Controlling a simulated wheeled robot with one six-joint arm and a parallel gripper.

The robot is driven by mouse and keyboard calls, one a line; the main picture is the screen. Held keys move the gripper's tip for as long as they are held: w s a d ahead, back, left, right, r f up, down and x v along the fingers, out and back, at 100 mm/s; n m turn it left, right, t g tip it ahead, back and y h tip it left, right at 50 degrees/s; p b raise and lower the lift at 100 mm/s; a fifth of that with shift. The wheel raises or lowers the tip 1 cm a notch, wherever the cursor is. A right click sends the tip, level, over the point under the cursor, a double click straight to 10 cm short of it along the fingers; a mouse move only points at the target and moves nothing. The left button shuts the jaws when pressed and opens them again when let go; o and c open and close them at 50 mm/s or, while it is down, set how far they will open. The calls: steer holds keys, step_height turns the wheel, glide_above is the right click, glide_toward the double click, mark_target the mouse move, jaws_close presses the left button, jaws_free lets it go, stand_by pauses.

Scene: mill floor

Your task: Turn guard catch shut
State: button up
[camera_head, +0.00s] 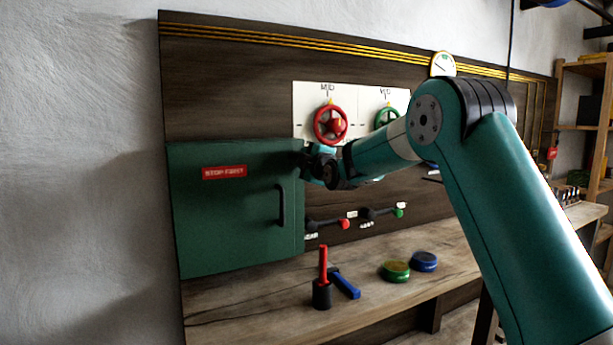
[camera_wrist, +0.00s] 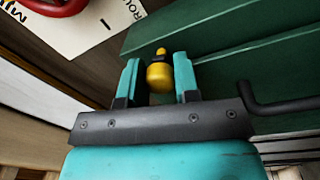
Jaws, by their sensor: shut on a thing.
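The green guard door (camera_head: 235,235) with a red STOP FIRST label (camera_head: 224,172) lies against the dark board at the left in the head view. In the wrist view its green panel (camera_wrist: 275,72) fills the upper right.
A black door handle (camera_head: 281,205) stands out below my gripper. Red (camera_head: 330,125) and green (camera_head: 386,118) handwheels are close above and right. Two levers (camera_head: 345,224) are below. The bench (camera_head: 330,318) bears a red-handled tool (camera_head: 322,285), a blue piece (camera_head: 346,285) and two round tins (camera_head: 395,271).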

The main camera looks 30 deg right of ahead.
steer(key=shift+n+b, duration=0.6)
steer(key=shift+b, duration=0.1)
steer(key=shift+r+n, duration=0.15)
steer(key=shift+n, duration=0.15)
steer(key=o, duration=0.9)
steer(key=s+f+b, duration=0.1)
steer(key=s+b, duration=0.3)
steer(key=s, duration=1.3)
steer(key=shift+s+f+b, duration=0.2)
steer(key=shift+b, duration=0.2)
steer(key=shift+a, duration=0.1)
